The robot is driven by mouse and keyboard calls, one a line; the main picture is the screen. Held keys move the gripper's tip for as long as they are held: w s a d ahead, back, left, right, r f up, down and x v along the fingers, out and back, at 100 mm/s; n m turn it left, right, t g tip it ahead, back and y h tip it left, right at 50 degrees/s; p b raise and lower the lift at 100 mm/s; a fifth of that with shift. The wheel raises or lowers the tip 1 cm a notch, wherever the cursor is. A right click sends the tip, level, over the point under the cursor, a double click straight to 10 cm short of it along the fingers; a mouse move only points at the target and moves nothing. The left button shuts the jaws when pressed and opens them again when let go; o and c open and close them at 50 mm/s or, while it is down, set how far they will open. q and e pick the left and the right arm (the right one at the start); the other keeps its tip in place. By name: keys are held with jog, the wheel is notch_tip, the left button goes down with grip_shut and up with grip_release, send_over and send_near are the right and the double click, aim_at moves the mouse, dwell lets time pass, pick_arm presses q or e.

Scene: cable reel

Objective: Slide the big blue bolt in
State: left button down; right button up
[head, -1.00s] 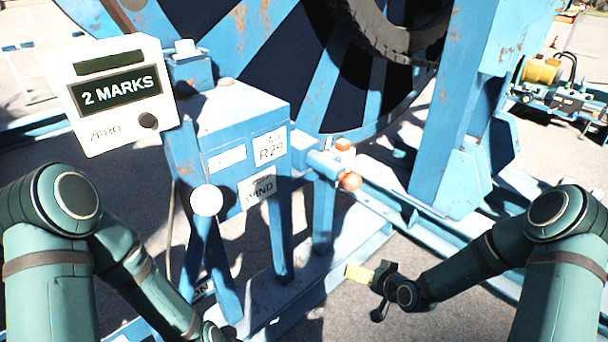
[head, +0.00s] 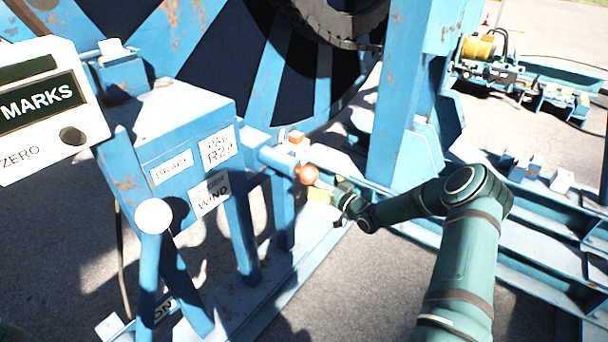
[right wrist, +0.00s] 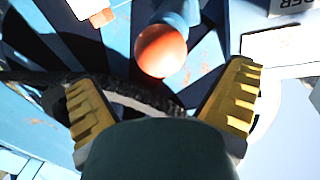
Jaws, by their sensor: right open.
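The big blue bolt (head: 273,157) sticks out of the side of the blue post box, with an orange ball knob (head: 307,174) at its end. A smaller orange block (head: 296,136) sits just above and behind it. My right gripper (head: 322,190) is open right by the ball, its yellow finger pads partly overlapping the area below it. In the right wrist view, the orange ball (right wrist: 161,50) lies ahead and between the two spread yellow fingers (right wrist: 161,78), not gripped. The bolt (right wrist: 178,13) runs back from it. My left gripper is out of view.
The blue box (head: 180,125) with R29 and WIND labels stands left of the bolt. A white lever ball (head: 154,216) and a MARKS display (head: 45,105) are further left. A blue upright (head: 398,100) and the reel stand behind. Open pavement lies in front.

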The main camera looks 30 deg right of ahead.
aim_at(306, 174)
jog(key=w, duration=0.2)
jog(key=w+a, duration=0.1)
jog(key=w, duration=0.4)
jog(key=shift+w+a, duration=0.3)
jog(key=shift+w, duration=0.05)
jog(key=c, duration=1.4)
jog(key=shift+o, duration=0.2)
